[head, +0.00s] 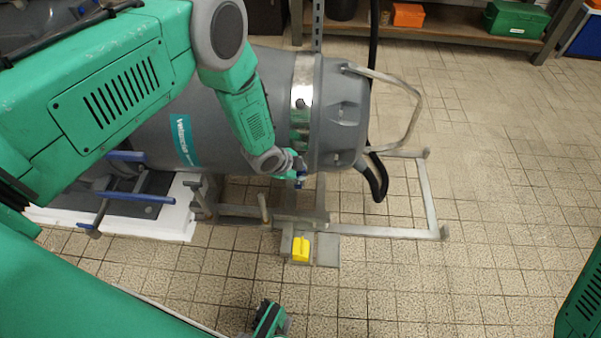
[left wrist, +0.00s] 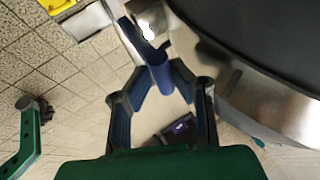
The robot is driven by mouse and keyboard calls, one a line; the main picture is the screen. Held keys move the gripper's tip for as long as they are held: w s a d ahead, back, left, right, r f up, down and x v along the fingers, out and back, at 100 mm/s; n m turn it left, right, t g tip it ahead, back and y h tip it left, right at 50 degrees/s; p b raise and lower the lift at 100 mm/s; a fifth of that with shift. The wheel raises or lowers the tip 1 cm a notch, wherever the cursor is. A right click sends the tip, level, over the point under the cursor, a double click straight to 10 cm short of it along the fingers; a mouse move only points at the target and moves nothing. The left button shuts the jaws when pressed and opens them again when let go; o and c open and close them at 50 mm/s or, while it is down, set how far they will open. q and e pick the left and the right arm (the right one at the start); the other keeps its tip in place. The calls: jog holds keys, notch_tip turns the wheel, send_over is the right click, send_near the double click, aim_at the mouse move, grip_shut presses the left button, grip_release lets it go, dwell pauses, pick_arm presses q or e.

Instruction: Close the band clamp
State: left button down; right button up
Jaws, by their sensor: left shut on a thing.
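The band clamp (head: 301,95) is a shiny metal band around the grey cylinder near its right end. In the left wrist view the metal band (left wrist: 265,97) curves along the dark cylinder at the right. My left gripper (head: 299,178) is at the lower side of the cylinder, just below the band. In the left wrist view my left gripper (left wrist: 162,78) is shut on the blue handle (left wrist: 148,57) of the clamp, whose end sits between the fingertips. The handle's joint to the band is partly hidden.
The grey cylinder (head: 341,112) has a bent tube handle (head: 413,110) at its right end. A metal floor frame (head: 390,232) and a yellow block (head: 300,249) lie below. A black hose (head: 377,178) hangs beside it. Tiled floor at the right is open.

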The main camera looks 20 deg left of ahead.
pick_arm(q)
jog(key=shift+w+a+r, duration=0.15)
jog(key=shift+w+a, duration=0.3)
jog(key=shift+a, duration=0.05)
jog(key=c, duration=1.7)
grip_release()
jog(key=shift+o, duration=0.8)
jog(key=shift+w, duration=0.1)
jog(key=shift+d, duration=0.1)
